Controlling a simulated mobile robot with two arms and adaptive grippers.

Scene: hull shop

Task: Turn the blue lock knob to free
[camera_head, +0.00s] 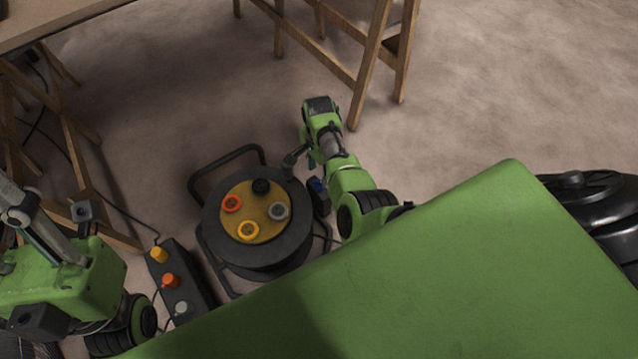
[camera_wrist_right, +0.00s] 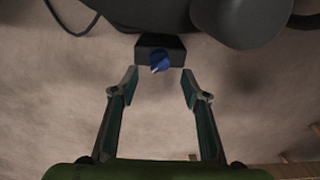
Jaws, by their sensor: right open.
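The blue lock knob (camera_wrist_right: 160,61) sits on the face of a small dark box (camera_wrist_right: 149,46), below the dark reel in the right wrist view. A pale mark shows on the knob's lower left. In the head view the knob (camera_head: 318,185) is a small blue patch at the right side of the cable reel (camera_head: 258,262). My right gripper (camera_wrist_right: 159,78) is open and empty. Its two fingertips are just short of the knob, one to each side, apart from it. It also shows in the head view (camera_head: 302,160). My left gripper (camera_head: 50,212) is at the left edge, its fingers unclear.
The reel's top has orange, yellow, grey and black round parts. A dark control box (camera_head: 184,285) with yellow, orange and grey knobs stands left of the reel. Wooden trestles (camera_head: 370,65) and a table (camera_head: 60,18) stand behind. Bare floor (camera_head: 500,90) lies to the right.

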